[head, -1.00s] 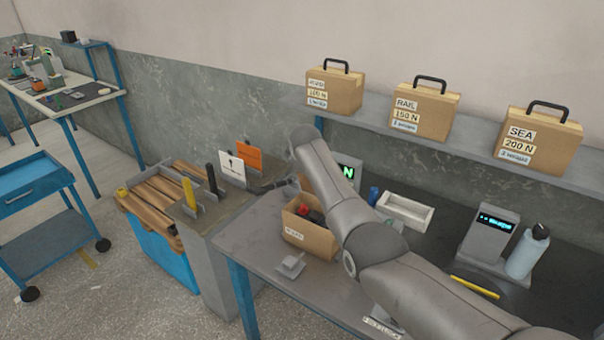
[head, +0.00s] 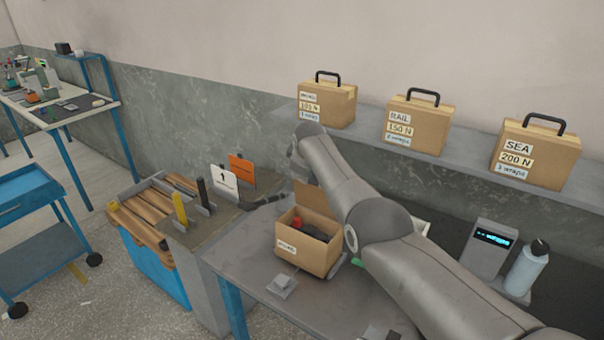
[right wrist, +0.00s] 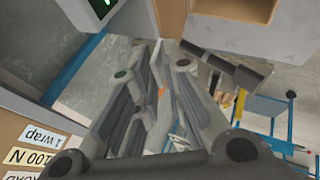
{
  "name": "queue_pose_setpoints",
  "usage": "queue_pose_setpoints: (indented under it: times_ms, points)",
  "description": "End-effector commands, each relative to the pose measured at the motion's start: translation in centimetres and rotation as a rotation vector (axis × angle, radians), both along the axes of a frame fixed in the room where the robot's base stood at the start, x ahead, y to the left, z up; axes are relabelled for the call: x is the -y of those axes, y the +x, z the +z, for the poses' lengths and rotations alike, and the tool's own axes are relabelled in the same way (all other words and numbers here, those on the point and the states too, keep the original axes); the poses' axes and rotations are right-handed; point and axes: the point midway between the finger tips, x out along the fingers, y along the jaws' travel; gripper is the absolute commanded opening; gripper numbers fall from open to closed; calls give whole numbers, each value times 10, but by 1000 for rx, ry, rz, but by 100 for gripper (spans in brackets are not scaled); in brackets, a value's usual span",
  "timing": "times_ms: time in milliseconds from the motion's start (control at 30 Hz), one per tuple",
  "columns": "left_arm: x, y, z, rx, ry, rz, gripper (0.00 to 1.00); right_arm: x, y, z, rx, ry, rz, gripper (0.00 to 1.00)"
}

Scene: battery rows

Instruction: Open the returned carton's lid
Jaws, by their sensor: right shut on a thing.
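The returned carton (head: 300,259) is an open brown box with a small white label, on the grey bench. Its lid (head: 315,198) stands up at the back edge. Dark contents with a red part (head: 297,222) show inside. In the right wrist view the brown lid panel (right wrist: 171,17) is at the top, by the fingertips of my right gripper (right wrist: 163,48). That gripper is shut on the lid; the contact is small and hard to see. In the head view my right arm reaches over the carton from the right, and the fingers cannot be made out. My left gripper is out of view.
Three handled cartons (head: 411,126) stand on the wall shelf (head: 465,165). A lit device (head: 490,248) and a bottle (head: 527,268) stand right of my arm. Left of the carton are a dark tool (head: 262,201), upright signs (head: 225,180) and a blue bin (head: 155,270).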

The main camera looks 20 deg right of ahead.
Motion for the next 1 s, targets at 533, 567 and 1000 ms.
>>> queue_pose_setpoints:
  times_ms: [533,567,1000]
  points:
    - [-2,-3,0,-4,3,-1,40,3,3,8,17,-12,4,0]
    - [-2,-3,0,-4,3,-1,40,3,3,8,17,-12,4,0]
    - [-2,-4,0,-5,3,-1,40,2,3,7,15,-9,3,27]
